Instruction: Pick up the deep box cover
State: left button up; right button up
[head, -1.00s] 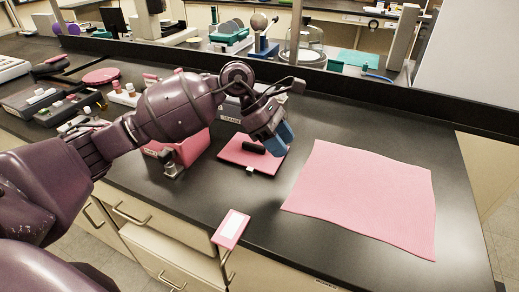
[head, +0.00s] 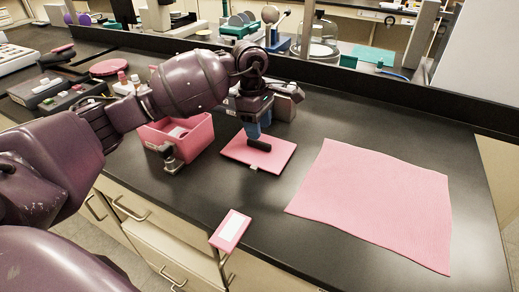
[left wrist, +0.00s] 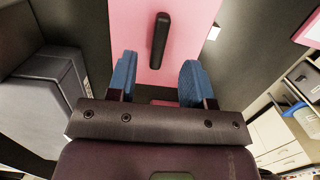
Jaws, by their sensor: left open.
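The deep box cover (head: 280,157) is a flat pink lid with a black bar handle (head: 259,146), lying on the dark bench. It also shows in the left wrist view (left wrist: 195,30), with its handle (left wrist: 159,40) pointing roughly along the line between my fingers. My left gripper (head: 254,130) is over the cover, close to the handle. In the left wrist view its two blue fingers (left wrist: 157,80) are apart with nothing between them, and the handle shows beyond the tips. Whether a finger touches the cover cannot be told. My right gripper is not in view.
An open pink box (head: 200,142) with a metal latch stands left of the cover. A grey block (head: 285,103) stands behind the gripper. A pink mat (head: 375,205) lies to the right, and a pink label card (head: 231,230) is at the front edge.

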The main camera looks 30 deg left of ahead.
aim_at(259, 142)
pick_arm(q)
notch_tip(259, 142, down, 5)
dwell(0.3)
grip_shut()
